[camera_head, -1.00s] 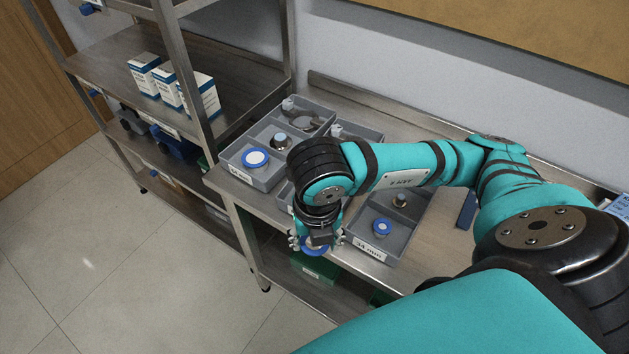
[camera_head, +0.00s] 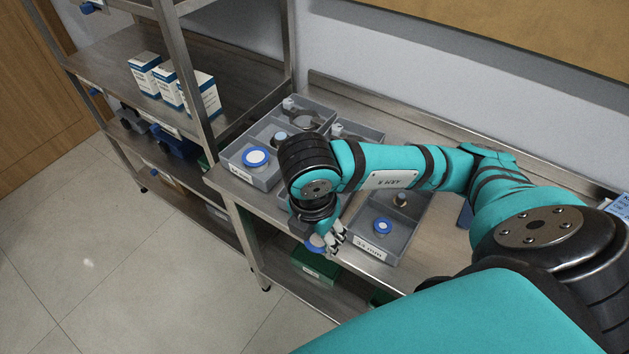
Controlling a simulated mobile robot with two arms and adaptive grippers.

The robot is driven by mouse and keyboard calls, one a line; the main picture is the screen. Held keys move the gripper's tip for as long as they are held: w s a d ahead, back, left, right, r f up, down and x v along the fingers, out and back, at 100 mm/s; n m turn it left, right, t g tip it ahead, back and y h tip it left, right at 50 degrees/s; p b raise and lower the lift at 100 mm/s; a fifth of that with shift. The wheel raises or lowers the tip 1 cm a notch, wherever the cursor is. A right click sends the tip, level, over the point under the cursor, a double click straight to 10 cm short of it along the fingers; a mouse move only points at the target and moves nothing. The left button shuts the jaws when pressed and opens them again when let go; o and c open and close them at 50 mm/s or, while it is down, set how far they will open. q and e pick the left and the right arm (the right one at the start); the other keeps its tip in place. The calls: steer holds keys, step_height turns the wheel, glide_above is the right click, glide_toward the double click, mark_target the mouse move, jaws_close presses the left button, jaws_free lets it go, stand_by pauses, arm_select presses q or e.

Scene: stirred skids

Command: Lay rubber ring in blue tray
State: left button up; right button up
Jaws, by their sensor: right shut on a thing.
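My right gripper (camera_head: 328,240) hangs over the front edge of the bench, fingers pointing down. A dark ring-like thing (camera_head: 304,119) lies in the back of the left grey divided tray (camera_head: 236,173) and may be a rubber ring. No blue tray shows clearly; a dark blue edge (camera_head: 466,214) shows behind my right arm. My left gripper is not in view.
Another grey divided tray (camera_head: 398,250) on the right holds a blue-lidded jar (camera_head: 381,226) and a metal piece (camera_head: 401,199). My arm covers part of a middle tray. White boxes (camera_head: 145,73) stand on the left shelf. Green bins (camera_head: 315,266) sit below the bench.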

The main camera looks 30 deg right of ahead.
steer(key=w+d+p, duration=0.1)
steer(key=w+d, duration=0.1)
steer(key=w, duration=0.1)
steer(key=w+d+p, duration=0.1)
steer(key=w+d, duration=0.1)
steer(key=w, duration=0.2)
steer(key=w+d+f+p, duration=0.1)
steer(key=w+d, duration=0.2)
steer(key=w, duration=0.1)
steer(key=shift+w, duration=0.15)
steer(key=shift+w+d+p, duration=0.35)
steer(key=shift+w+p, duration=0.05)
steer(key=shift+w, duration=0.1)
step_height(320, 180, down, 3)
steer(key=shift+w+f+p, duration=0.1)
steer(key=shift+p, duration=0.65)
steer(key=shift+f+b, duration=0.5)
steer(key=shift+f, duration=0.1)
steer(key=o, duration=0.8)
steer(key=shift+o, duration=0.2)
